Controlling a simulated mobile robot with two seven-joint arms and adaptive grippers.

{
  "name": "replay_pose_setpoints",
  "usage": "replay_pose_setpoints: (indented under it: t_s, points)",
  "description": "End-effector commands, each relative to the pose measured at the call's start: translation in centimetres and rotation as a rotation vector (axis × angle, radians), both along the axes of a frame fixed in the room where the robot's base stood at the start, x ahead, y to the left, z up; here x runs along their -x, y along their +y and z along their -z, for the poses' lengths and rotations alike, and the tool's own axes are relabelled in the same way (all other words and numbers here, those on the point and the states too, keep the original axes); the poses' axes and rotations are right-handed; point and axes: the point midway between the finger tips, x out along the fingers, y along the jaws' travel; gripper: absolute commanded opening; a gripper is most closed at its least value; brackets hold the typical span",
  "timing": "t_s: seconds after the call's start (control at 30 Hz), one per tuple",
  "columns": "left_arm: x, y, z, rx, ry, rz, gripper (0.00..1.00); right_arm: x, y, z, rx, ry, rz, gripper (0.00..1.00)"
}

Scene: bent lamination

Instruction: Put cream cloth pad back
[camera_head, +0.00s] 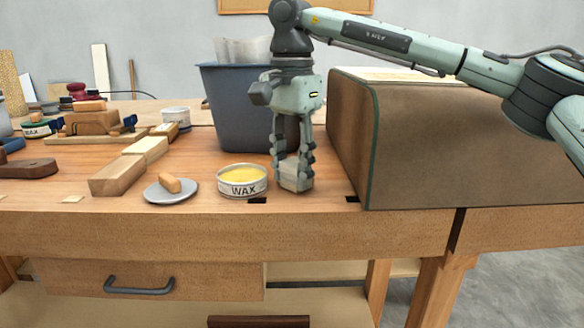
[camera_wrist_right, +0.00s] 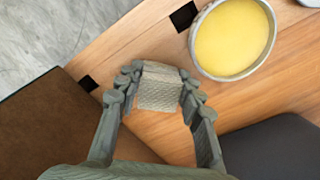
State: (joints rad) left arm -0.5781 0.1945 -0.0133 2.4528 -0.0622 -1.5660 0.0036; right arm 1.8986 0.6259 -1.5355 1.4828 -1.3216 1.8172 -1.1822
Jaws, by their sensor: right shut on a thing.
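The cream cloth pad (camera_head: 295,176) is a small pale block between the fingers of my right gripper (camera_head: 294,172). In the head view it is low over the bench top, right of the wax tin; I cannot tell whether it touches the wood. In the right wrist view the woven pad (camera_wrist_right: 159,90) sits between the fingertips of the right gripper (camera_wrist_right: 157,92), which is shut on it. The fingers hide its sides. My left gripper is not in view.
An open wax tin (camera_head: 242,181) stands just left of the pad. A grey plate (camera_head: 171,190) holds a small tan block. A dark bin (camera_head: 247,110) is close behind the gripper, and a large brown curved piece (camera_head: 460,145) stands to the right. The bench's front edge is close.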

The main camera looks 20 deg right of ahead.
Motion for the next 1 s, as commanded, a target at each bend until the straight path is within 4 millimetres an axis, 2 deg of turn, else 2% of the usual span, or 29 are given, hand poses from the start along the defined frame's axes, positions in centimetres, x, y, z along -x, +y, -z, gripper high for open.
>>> replay_pose_setpoints:
  t_s: [0.07, 0.1, 0.27, 0.53, 0.67, 0.83, 1.0]
  points:
    - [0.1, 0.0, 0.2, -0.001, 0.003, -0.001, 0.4, 0.0, 0.0, 0.3, 0.0, 0.001, 0.0, 0.1]
    - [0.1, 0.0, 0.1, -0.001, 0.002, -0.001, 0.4, 0.0, 0.0, 0.3, 0.0, 0.001, 0.0, 0.39]
    - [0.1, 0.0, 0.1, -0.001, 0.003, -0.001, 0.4, 0.0, 0.0, 0.3, 0.0, 0.001, 0.0, 0.57]
    - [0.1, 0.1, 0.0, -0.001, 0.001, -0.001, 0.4, 0.0, 0.0, 0.2, 0.0, 0.001, 0.0, 0.57]
    - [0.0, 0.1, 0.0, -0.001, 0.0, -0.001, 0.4, 0.0, 0.0, -0.7, 0.001, 0.0, 0.0, 0.57]
    - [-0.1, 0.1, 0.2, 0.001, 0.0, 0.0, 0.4, 0.0, 0.1, -3.9, -0.001, -0.003, -0.001, 0.57]
    - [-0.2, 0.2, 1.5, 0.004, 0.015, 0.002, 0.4, 0.0, 0.1, -7.7, -0.001, -0.002, -0.001, 0.57]
